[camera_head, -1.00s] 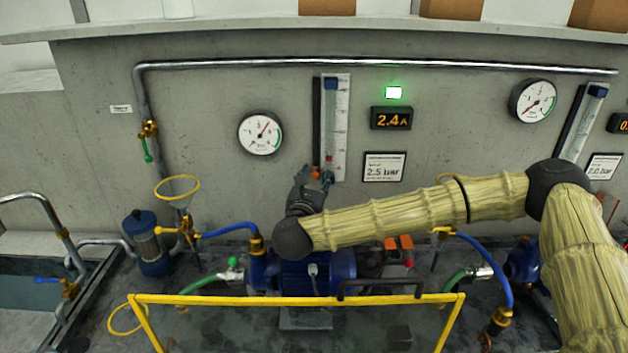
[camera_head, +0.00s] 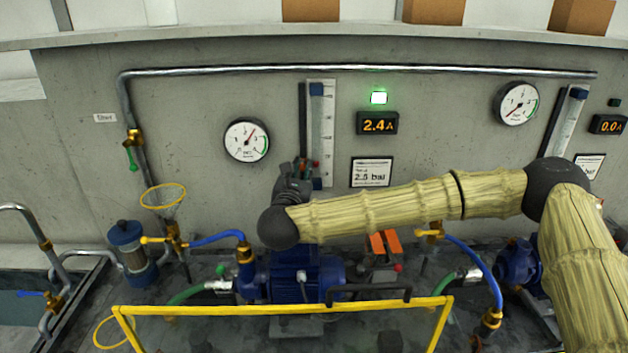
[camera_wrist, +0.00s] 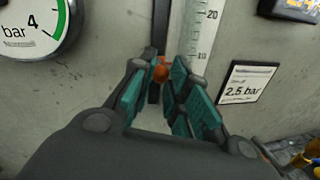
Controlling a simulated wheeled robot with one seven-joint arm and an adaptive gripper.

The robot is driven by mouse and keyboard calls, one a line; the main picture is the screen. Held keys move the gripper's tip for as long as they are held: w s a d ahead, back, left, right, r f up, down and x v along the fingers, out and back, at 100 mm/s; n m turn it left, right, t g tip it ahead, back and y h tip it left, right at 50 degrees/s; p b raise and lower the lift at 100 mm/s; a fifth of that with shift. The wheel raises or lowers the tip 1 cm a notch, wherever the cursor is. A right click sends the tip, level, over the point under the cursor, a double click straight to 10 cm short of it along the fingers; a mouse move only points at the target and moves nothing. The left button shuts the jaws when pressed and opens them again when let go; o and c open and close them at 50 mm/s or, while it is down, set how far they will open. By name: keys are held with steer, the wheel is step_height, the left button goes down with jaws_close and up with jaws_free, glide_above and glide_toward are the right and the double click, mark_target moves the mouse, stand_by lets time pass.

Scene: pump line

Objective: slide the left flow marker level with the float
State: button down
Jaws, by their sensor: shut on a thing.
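The left flow meter has a pale scale (camera_head: 325,120) beside a tube with a blue top (camera_head: 316,89). A small red float (camera_head: 315,164) shows in its lower part. A dark upright rail (camera_head: 303,110) runs just left of the tube. My gripper (camera_head: 302,164) is at this rail in the head view, at about the float's height. In the wrist view my gripper (camera_wrist: 164,80) has its teal-padded fingers closed around the orange marker (camera_wrist: 160,72) on the dark rail. In the head view the fingers largely hide the marker. The float cannot be made out in the wrist view.
A round gauge (camera_head: 246,139) is left of the meter, and a 2.5 bar sign (camera_head: 371,173) is right of it. A blue pump (camera_head: 300,276) and a yellow guard rail (camera_head: 280,309) stand below. The wall above my gripper is clear along the rail.

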steer(key=c, duration=1.3)
jaws_free()
steer(key=shift+c, duration=0.2)
steer(key=shift+s, duration=0.1)
steer(key=s+a, duration=0.1)
steer(key=s, duration=1)
steer(key=shift+s+a, duration=0.15)
steer(key=shift+s, duration=0.25)
